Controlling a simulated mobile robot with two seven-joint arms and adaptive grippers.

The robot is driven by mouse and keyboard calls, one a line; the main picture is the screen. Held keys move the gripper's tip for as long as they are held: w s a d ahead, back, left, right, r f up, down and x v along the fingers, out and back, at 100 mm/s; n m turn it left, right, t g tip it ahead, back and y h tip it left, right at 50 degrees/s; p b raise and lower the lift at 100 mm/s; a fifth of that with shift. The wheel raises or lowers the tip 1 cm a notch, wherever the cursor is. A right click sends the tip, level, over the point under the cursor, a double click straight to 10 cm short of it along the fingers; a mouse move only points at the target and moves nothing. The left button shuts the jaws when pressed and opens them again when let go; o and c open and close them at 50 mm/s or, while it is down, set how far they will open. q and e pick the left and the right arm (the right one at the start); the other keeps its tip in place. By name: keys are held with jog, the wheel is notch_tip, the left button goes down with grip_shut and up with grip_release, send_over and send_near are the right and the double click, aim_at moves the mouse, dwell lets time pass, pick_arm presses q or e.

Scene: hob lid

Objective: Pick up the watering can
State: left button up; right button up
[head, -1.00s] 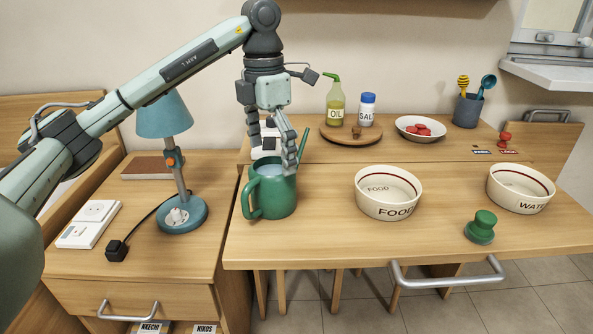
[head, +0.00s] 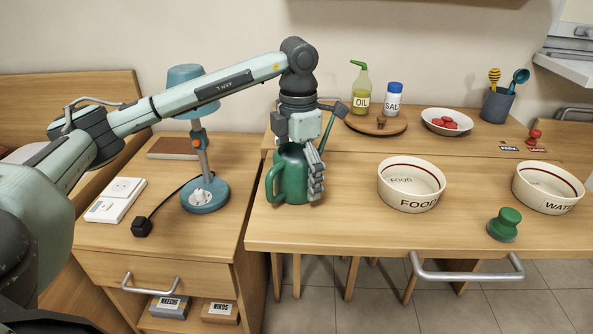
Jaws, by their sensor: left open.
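The green watering can (head: 290,181) stands upright on the wooden table in the head view, with its handle to the left and its thin spout rising to the right. My left gripper (head: 302,172) is pointed down over the can, its fingers open. One finger shows in front of the can's right side; the other is hidden. The gripper covers the can's upper part, and I cannot tell whether it touches the can. My right gripper is not in view.
The food bowl (head: 408,197), green stamp-like object (head: 505,224) and water bowl (head: 548,195) stand to the right. A blue lamp (head: 204,194) stands on the cabinet at left. The oil bottle (head: 361,92) and salt shaker (head: 393,104) are behind. Table is clear between can and food bowl.

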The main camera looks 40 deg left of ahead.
aim_at(299, 150)
pick_arm(q)
jog(key=shift+c, duration=0.5)
jog(key=shift+r, duration=0.1)
jog(key=c, duration=1.6)
jog(key=shift+r, duration=0.55)
notch_tip(299, 150, up, 3)
jog(key=shift+w+f, duration=0.1)
jog(key=shift+f, duration=0.05)
jog(key=s+r, duration=0.1)
jog(key=s, duration=0.1)
jog(key=s+r, duration=0.2)
jog(key=s, duration=0.1)
jog(key=s+r, duration=0.2)
jog(key=s, duration=0.1)
jog(key=shift+s+d+r, duration=0.1)
jog(key=shift+s+r, duration=0.05)
jog(key=shift+s, duration=0.05)
jog(key=shift+s+d+r, duration=0.1)
jog(key=shift+s+r, duration=0.35)
jog(key=shift+s, duration=0.4)
jog(key=shift+s+d+r, duration=0.1)
jog(key=shift+s+r, duration=0.35)
jog(key=shift+s, duration=0.4)
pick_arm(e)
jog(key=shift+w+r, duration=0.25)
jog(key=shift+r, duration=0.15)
